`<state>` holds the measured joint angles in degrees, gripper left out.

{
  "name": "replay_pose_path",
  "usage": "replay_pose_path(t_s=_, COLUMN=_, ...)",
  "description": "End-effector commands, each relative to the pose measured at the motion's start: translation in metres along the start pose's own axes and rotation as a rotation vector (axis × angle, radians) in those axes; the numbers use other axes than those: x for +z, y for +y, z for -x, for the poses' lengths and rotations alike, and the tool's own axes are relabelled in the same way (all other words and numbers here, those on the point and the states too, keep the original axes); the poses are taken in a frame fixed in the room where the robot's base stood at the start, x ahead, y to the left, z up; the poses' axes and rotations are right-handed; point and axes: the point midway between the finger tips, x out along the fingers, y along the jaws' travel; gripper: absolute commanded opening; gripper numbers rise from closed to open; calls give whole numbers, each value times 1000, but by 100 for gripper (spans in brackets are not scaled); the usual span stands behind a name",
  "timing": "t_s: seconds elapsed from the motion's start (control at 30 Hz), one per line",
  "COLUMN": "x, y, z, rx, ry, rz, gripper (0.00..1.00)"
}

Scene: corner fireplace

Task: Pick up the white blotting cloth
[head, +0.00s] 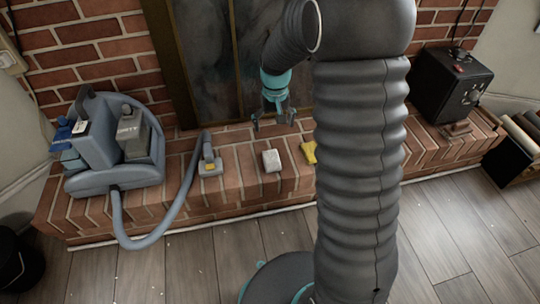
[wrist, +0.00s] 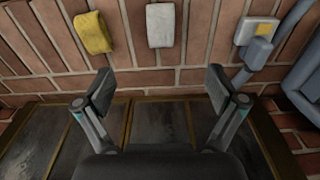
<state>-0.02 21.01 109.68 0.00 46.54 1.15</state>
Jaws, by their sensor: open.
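The white blotting cloth (head: 272,160), a small folded block, lies on the brick hearth in front of the fireplace doors. In the wrist view, the white cloth (wrist: 160,25) is at the top centre, beyond the fingertips. My gripper (head: 273,121) hangs above the hearth on the fireplace side of the cloth. In the wrist view, my gripper (wrist: 159,88) has its fingers spread wide with nothing between them, and they do not touch the cloth.
A yellow cloth (head: 309,152) lies just right of the white one, partly behind my arm. A hose nozzle (head: 210,163) lies to its left, joined to a grey-blue cleaning machine (head: 115,150). A black box (head: 452,85) stands at the hearth's right end.

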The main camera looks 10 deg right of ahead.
Motion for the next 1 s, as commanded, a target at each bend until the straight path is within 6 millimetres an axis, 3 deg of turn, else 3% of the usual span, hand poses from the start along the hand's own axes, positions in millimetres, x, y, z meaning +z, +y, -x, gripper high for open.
replay_pose_path(t_s=0.03, x=-5, y=0, z=-16, rx=0, ry=-17, rz=0, gripper=95)
replay_pose_path(t_s=0.1, x=-11, y=0, z=-30, rx=1, ry=-30, rz=-1, gripper=95)
replay_pose_path(t_s=0.37, x=-17, y=-1, z=-60, rx=1, ry=-52, rz=-2, gripper=95)
replay_pose_path(t_s=0.7, x=-14, y=0, z=-118, rx=1, ry=-51, rz=-2, gripper=95)
replay_pose_path(t_s=1.0, x=-14, y=0, z=-137, rx=1, ry=-49, rz=-2, gripper=95)
